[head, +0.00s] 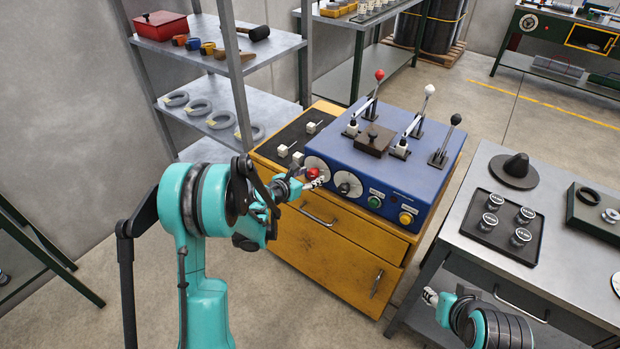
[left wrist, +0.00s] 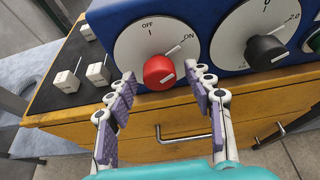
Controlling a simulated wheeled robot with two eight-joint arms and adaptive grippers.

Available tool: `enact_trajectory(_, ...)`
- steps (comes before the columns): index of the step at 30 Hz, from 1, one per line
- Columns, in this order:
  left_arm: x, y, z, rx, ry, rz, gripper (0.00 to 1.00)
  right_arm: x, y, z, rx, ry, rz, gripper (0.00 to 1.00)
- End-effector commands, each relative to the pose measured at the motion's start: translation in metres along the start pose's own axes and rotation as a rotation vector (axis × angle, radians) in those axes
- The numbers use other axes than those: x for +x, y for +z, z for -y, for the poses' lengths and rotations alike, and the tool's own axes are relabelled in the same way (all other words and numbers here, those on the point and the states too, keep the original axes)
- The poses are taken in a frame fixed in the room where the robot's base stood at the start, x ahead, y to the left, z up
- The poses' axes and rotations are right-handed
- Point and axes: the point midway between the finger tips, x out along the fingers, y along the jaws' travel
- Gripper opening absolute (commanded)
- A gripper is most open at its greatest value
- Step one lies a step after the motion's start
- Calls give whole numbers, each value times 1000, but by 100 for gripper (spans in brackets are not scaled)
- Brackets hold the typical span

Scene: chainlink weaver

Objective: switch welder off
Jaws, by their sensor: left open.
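The blue welder (head: 400,176) sits on a yellow cabinet. Its red switch knob (left wrist: 159,72) is on a white dial (left wrist: 140,42) marked OFF at the top and ON at the upper right; I cannot tell surely where the knob points. My left gripper (head: 306,183) is at the welder's front left, partly covering the dial. In the left wrist view the left gripper (left wrist: 160,82) is open, its fingers on either side of the red knob, slightly below it and not closed on it. My right gripper (head: 432,297) is low by the grey table; its jaw state is unclear.
A black knob (left wrist: 266,51) on a second dial is right of the red one. Green (head: 374,202) and yellow (head: 406,218) buttons follow. Levers stand on top of the welder. Drawer handle (head: 320,215) lies below. A grey table (head: 470,232) stands at right, shelves (head: 205,130) at left.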

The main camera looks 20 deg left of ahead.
Motion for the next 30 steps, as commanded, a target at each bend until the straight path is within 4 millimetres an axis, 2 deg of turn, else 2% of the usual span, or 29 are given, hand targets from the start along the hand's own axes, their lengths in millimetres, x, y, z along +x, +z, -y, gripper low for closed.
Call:
enact_trajectory(8,2,1,0,-1,1,1,52,0,0,0,0,0,0,40)
enact_trajectory(12,2,1,0,-1,1,1,15,0,0,0,0,0,0,40)
enact_trajectory(14,2,1,0,-1,1,1,3,0,0,0,0,0,0,40)
enact_trajectory(23,2,1,0,-22,-8,1,3,1,1,0,0,0,0,40)
enact_trajectory(30,2,0,-2,-123,-49,1,3,5,4,0,0,0,0,40)
